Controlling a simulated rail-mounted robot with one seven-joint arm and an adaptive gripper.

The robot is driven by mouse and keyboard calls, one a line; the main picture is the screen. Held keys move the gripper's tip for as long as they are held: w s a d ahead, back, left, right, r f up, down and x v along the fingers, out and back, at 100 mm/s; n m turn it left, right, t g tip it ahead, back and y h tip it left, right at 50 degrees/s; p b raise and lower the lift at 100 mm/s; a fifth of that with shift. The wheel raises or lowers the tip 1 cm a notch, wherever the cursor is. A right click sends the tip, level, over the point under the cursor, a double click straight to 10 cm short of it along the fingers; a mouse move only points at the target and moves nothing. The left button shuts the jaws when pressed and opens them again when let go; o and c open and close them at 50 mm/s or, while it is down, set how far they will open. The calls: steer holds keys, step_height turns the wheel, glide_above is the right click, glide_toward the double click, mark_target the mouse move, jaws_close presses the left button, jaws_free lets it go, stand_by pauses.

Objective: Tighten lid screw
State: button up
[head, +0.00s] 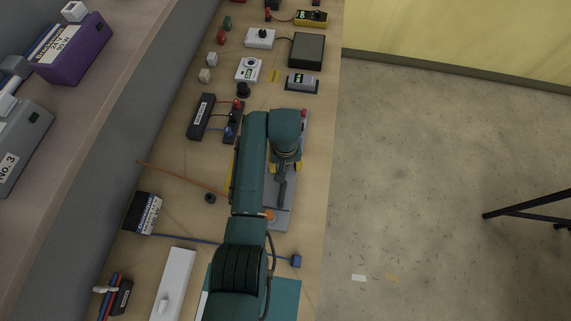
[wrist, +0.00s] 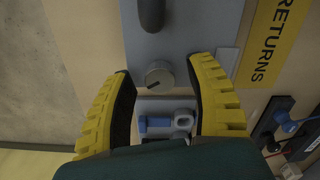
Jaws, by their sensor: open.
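A round silver screw head or knob (wrist: 158,76) with a dark mark on its face sits on a grey panel (wrist: 190,38) in the wrist view. I take it to be the lid screw. My gripper (wrist: 160,68) is open, its two yellow-and-black fingers on either side of the screw, with a gap visible on both sides. Contact cannot be seen. In the head view, my gripper (head: 285,167) is over the grey panel (head: 281,218), and my arm hides the screw and part of the panel.
A dark handle (wrist: 151,12) rises from the panel beyond the screw. A blue and grey part (wrist: 165,123) lies between my fingers nearer the palm. A yellow RETURNS label (wrist: 269,42) lies beside the panel. Wired black blocks (head: 201,115) stand left of my arm.

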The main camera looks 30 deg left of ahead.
jaws_close()
steer(key=shift+m, duration=0.3)
steer(key=m+p, duration=0.1)
steer(key=m, duration=0.1)
steer(key=shift+r+m, duration=0.1)
steer(key=shift+m, duration=0.2)
steer(key=m+p, duration=0.1)
steer(key=m, duration=0.2)
steer(key=shift+m, duration=0.3)
steer(key=m, duration=0.3)
steer(key=shift+p, duration=0.4)
steer(key=shift+m, duration=2.1)
